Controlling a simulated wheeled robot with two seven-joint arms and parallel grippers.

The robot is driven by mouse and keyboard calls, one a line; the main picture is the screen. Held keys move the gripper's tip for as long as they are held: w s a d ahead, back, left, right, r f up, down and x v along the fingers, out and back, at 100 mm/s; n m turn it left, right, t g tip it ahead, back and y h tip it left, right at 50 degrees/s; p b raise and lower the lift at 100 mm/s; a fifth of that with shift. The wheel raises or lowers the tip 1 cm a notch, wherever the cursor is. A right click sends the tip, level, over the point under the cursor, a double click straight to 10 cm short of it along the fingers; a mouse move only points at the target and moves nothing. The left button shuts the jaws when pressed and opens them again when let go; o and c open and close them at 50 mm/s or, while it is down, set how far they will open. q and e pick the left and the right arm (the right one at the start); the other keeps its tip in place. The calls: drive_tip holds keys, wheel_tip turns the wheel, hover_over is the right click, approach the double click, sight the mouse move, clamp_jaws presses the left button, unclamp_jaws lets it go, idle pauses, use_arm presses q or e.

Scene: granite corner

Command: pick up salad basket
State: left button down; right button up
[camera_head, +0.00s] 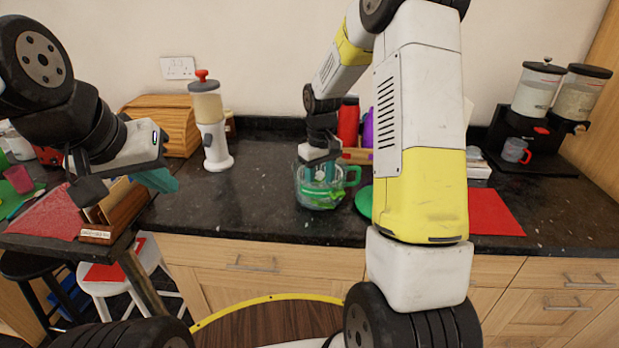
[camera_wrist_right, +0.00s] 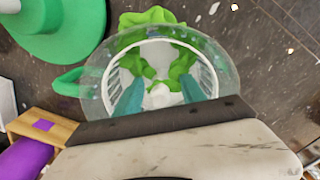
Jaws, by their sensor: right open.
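The salad basket (camera_wrist_right: 205,75) is white with slotted walls and sits inside a clear bowl (camera_wrist_right: 225,62) in the right wrist view, with green leaves (camera_wrist_right: 150,18) in and around it. In the head view the clear bowl (camera_head: 318,196) with its green handle stands on the dark counter; the basket is hard to make out there. My right gripper (camera_wrist_right: 161,93) is open, its teal fingers apart and reaching down over the basket's inside. Contact with its wall cannot be told. My left gripper (camera_head: 160,179) is far to the left, away from the bowl; its finger gap is unclear.
A green lid (camera_wrist_right: 60,25) lies beside the bowl. A purple bottle (camera_wrist_right: 25,155) and a red bottle (camera_head: 348,122) stand behind it. A white dispenser (camera_head: 212,140) stands left, a red mat (camera_head: 492,212) right. The counter left of the bowl is clear.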

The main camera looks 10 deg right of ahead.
clamp_jaws()
drive_tip(key=shift+r, duration=0.15)
